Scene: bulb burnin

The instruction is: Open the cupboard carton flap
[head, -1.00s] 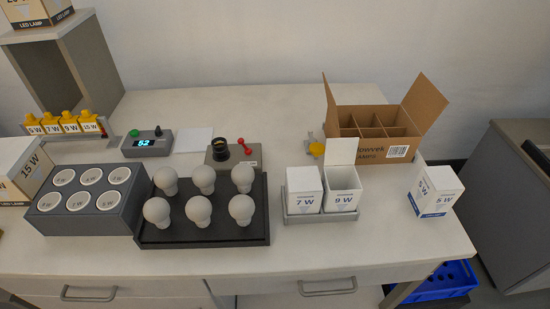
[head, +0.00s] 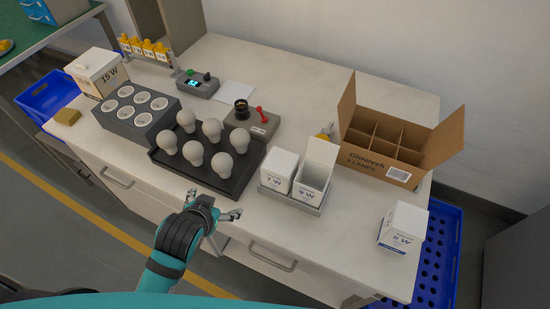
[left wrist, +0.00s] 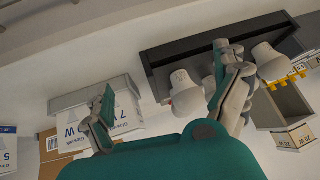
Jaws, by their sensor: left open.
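My left gripper (head: 214,207) is open and empty in front of the table's front edge, below the bulb tray in the head view. In the left wrist view its fingers (left wrist: 168,78) are spread wide with nothing between them. A small carton marked 20 W (left wrist: 297,137) stands on the grey cupboard (left wrist: 284,106) at the right of the left wrist view, well away from the fingers. Its flap cannot be made out. This carton is outside the head view. My right gripper is not in view.
A dark tray (head: 238,186) holds several bulbs. An open divided carton (head: 376,161) stands at the back right. The 15 W carton (head: 92,75) is far left.

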